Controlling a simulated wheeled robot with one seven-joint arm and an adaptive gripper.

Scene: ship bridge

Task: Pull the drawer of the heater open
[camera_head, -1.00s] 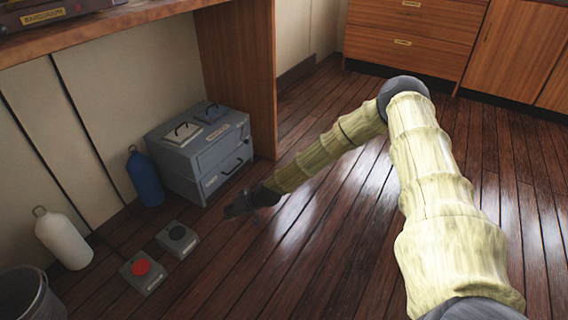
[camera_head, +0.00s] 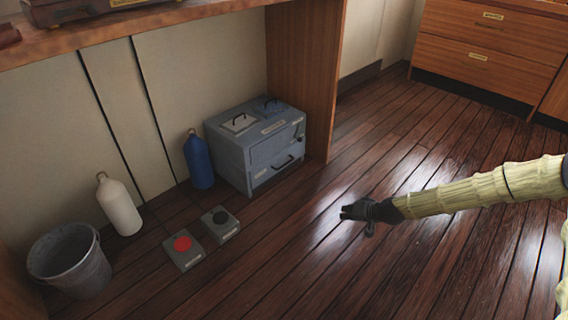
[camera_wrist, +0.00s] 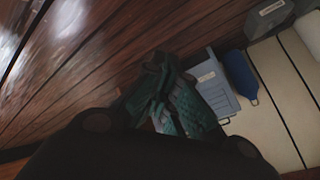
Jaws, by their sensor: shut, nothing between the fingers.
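The heater (camera_head: 230,160) is a grey-blue box on the floor against the wall under the desk. Its front has an upper panel and a lower drawer (camera_head: 263,174) with a dark bar handle (camera_head: 283,162); the drawer looks shut. My gripper (camera_head: 350,212) is shut and empty, low over the floor, in front and to the right of the heater, clear of the handle. In the wrist view, my gripper fingers (camera_wrist: 180,105) partly cover the heater (camera_wrist: 215,80), and the drawer handle cannot be made out there.
A blue bottle (camera_head: 199,162) stands just left of the heater. A white bottle (camera_head: 120,207), a red-button box (camera_head: 183,250), a black-button box (camera_head: 221,222) and a grey bucket (camera_head: 75,265) are further left. A wooden desk panel (camera_head: 305,75) rises behind the heater's right side. The floor in front is clear.

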